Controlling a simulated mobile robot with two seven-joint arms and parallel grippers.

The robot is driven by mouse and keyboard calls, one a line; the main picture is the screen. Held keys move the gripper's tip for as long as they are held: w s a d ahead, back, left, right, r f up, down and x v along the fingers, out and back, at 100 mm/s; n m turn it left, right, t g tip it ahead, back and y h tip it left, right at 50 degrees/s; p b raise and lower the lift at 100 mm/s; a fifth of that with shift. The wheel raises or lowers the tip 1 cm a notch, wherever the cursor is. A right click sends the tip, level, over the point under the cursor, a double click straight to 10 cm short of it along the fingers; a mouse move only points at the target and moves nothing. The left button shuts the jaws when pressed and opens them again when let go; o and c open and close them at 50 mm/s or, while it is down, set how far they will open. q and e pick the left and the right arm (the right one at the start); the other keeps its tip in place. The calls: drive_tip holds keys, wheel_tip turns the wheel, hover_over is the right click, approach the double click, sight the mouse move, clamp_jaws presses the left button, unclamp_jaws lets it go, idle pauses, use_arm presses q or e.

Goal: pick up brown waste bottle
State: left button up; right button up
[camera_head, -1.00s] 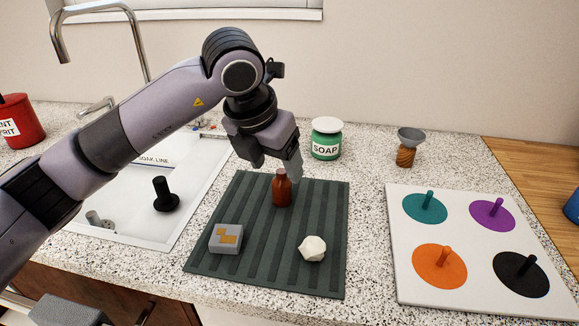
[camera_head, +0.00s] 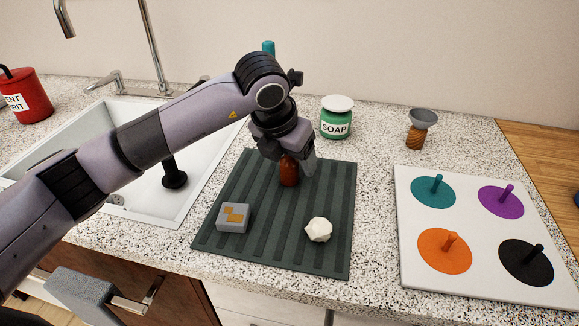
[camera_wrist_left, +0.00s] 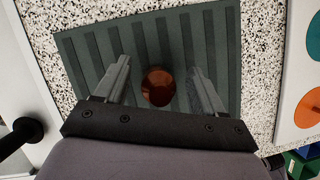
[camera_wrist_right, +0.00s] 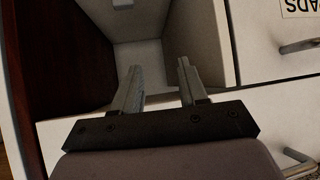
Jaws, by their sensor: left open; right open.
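The brown bottle (camera_head: 289,172) stands upright on the dark green ribbed mat (camera_head: 270,253), near its back edge. In the left wrist view the bottle (camera_wrist_left: 158,87) is seen from above, between the two fingers. My left gripper (camera_head: 289,164) is open and lowered around the bottle's upper part; in its wrist view the fingers (camera_wrist_left: 158,82) show gaps on both sides of it. The bottle's top is hidden behind the gripper in the head view. My right gripper (camera_wrist_right: 158,80) is open and empty, in front of the cabinet drawers below the counter.
A grey block with orange marks (camera_head: 234,218) and a white faceted lump (camera_head: 318,230) lie on the mat's front half. A white board with coloured discs (camera_head: 470,268) is right; the sink (camera_head: 150,211) is left.

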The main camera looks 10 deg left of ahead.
use_arm(q)
drive_tip(key=c, duration=1.1)
drive_tip(key=shift+o, duration=0.2)
drive_tip(key=shift+r, duration=0.1)
